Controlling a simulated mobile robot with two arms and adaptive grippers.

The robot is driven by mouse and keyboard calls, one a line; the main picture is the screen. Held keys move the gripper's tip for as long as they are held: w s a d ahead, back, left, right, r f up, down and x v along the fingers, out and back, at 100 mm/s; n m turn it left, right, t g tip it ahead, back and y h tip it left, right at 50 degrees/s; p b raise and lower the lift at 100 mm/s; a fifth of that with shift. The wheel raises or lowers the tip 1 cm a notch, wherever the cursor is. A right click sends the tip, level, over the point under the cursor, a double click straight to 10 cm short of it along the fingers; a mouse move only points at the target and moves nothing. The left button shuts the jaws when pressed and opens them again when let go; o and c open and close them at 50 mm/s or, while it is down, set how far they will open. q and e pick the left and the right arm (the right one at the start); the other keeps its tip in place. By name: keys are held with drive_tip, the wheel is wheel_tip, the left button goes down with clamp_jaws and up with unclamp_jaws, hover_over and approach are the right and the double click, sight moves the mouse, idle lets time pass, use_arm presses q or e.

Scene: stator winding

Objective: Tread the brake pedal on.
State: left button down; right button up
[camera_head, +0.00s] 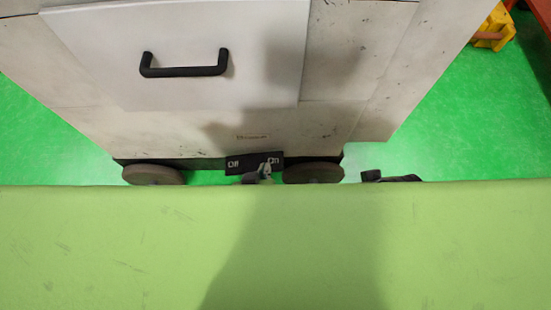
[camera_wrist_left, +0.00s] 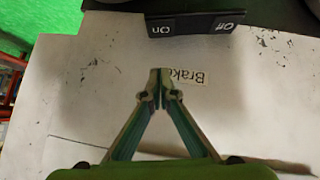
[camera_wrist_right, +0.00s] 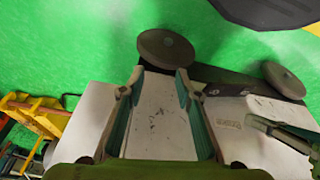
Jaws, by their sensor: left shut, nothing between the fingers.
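The brake pedal (camera_head: 254,163) is a black bar low on the white cabinet, marked Off at its left end and On at its right in the head view. In the left wrist view the pedal (camera_wrist_left: 195,24) lies beyond the fingertips, with On on the left. My left gripper (camera_head: 266,168) is shut and empty near the On end; whether it touches the pedal I cannot tell. Its closed tips (camera_wrist_left: 158,75) show beside the Brake label (camera_wrist_left: 188,77). My right gripper (camera_wrist_right: 160,76) is open and empty, its fingers apart in front of the cabinet.
The white cabinet (camera_head: 330,80) has a drawer with a black handle (camera_head: 184,70). Dark wheels (camera_head: 153,175) and (camera_head: 313,173) flank the pedal. A yellow object (camera_head: 493,28) stands on the green floor at the upper right.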

sight(275, 156)
drive_tip(key=shift+r, duration=0.1)
